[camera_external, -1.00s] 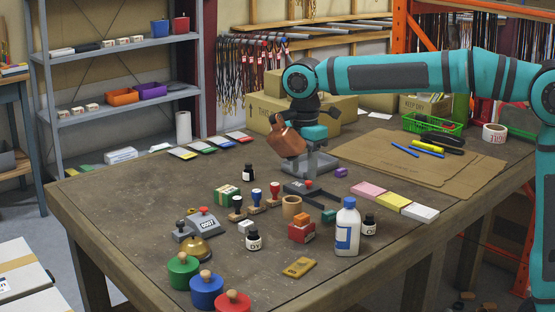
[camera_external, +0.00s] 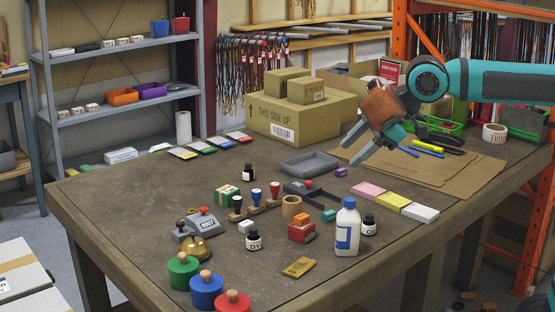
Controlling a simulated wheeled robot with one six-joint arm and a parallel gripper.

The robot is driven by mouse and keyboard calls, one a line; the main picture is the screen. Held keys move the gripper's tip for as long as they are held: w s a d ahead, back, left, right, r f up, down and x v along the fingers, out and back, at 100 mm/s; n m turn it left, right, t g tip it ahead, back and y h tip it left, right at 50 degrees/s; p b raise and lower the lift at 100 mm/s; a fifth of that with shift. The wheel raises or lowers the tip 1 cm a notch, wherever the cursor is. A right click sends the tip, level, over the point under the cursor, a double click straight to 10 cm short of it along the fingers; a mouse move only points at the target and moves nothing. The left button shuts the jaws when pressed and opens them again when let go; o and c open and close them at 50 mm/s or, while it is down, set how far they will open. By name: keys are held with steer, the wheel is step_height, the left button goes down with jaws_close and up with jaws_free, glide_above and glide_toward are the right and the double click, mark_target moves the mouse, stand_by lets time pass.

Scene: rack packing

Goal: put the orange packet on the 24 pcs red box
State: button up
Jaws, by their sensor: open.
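The red box (camera_external: 301,234) stands near the front middle of the table; its print is too small to read. A small orange packet (camera_external: 300,218) lies on top of the red box. My gripper (camera_external: 350,153) is open and empty, with its two grey fingers apart. It is above the table, behind and to the right of the red box, near the brown cardboard sheets, and touches neither the box nor the packet.
A white bottle (camera_external: 347,230) and a dark ink bottle (camera_external: 369,225) stand right of the red box. A brown ring-shaped cup (camera_external: 292,207) is just behind it. A grey tray (camera_external: 310,163) sits farther back. The left tabletop is mostly clear.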

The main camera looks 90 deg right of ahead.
steer(key=s+a+r+m+t, duration=0.2)
steer(key=s+a+t, duration=0.2)
steer(key=s, duration=0.5)
steer(key=s+a+r+m+t+y, duration=0.1)
steer(key=s+a+t, duration=0.4)
steer(key=s, duration=0.5)
steer(key=shift+s+r+m, duration=0.2)
steer(key=shift+r+m, duration=0.7)
